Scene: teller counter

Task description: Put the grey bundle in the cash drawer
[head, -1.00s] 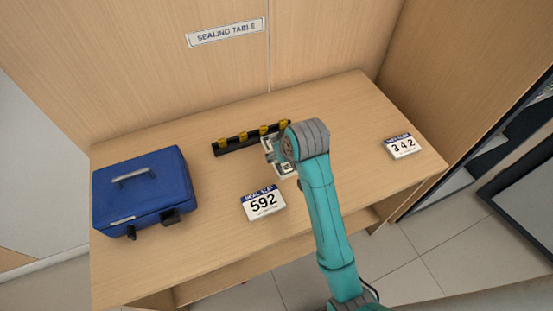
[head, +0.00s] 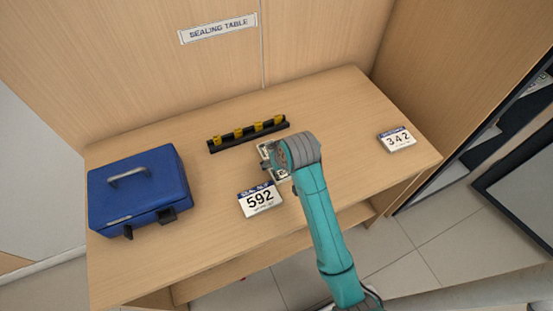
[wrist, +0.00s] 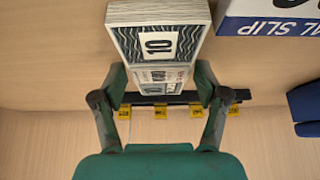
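The grey bundle (wrist: 158,45) is a stack of pale notes with a dark wavy pattern and a "10" on it. In the wrist view it lies between both fingers of my gripper (wrist: 160,82), which sit against its sides. In the head view the bundle (head: 266,150) shows beside my gripper, partly hidden by my wrist, over the table just behind the "592" card. I cannot make out whether it is clear of the tabletop. I cannot identify a cash drawer in either view.
On the sealing table (head: 225,235) are a blue case (head: 140,190) at left, a black rack with yellow clips (head: 248,134) behind my gripper, a "592" card (head: 260,200) and a "342" card (head: 396,139). A dark-framed unit (head: 520,185) stands at right. The table's right side is mostly clear.

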